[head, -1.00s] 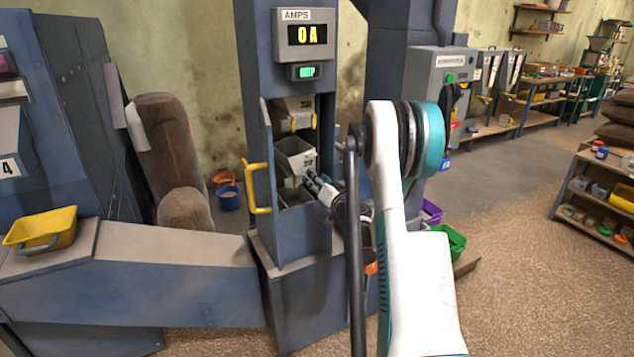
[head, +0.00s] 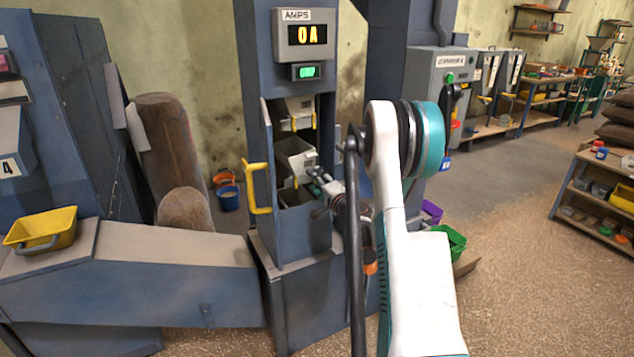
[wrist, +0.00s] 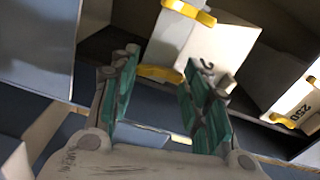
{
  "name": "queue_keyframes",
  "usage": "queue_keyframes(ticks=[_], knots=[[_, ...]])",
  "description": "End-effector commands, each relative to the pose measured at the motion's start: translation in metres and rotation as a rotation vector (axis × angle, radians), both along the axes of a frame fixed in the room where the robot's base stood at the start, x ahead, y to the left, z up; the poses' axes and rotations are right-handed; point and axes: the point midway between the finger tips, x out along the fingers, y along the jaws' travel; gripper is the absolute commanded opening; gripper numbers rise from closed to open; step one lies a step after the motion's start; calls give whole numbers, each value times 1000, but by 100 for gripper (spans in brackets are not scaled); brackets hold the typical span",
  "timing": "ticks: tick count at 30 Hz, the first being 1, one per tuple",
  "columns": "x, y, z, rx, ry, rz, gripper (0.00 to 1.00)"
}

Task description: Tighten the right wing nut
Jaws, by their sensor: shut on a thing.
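A white bucket (head: 296,155) sits in the open front of the blue elevator leg, in the middle of the head view. In the wrist view its white face (wrist: 225,50) carries two yellow wing-shaped pieces. One is the wing nut (wrist: 160,73) between my fingertips; the other wing nut (wrist: 190,12) is at the top edge. My gripper (wrist: 163,78) has its green-padded fingers either side of the nearer nut, shut on it. In the head view my gripper (head: 318,185) reaches the bucket's right side, and the held nut is hidden there.
Another white bucket (head: 298,110) hangs above. A yellow-handled door (head: 258,188) stands open at the left of the opening. A panel (head: 306,35) above reads 0 A. A yellow tub (head: 40,230) sits at left. Floor at right (head: 520,270) is clear.

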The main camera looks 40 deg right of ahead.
Motion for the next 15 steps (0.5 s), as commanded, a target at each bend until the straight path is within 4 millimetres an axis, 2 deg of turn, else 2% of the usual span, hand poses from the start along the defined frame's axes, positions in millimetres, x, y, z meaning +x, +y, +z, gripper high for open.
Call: queue_keyframes(ticks=[6, 15], knots=[[0, -1, 0, 107, -26, -2, 19], [-1, -1, 0, 170, -41, -2, 19]])
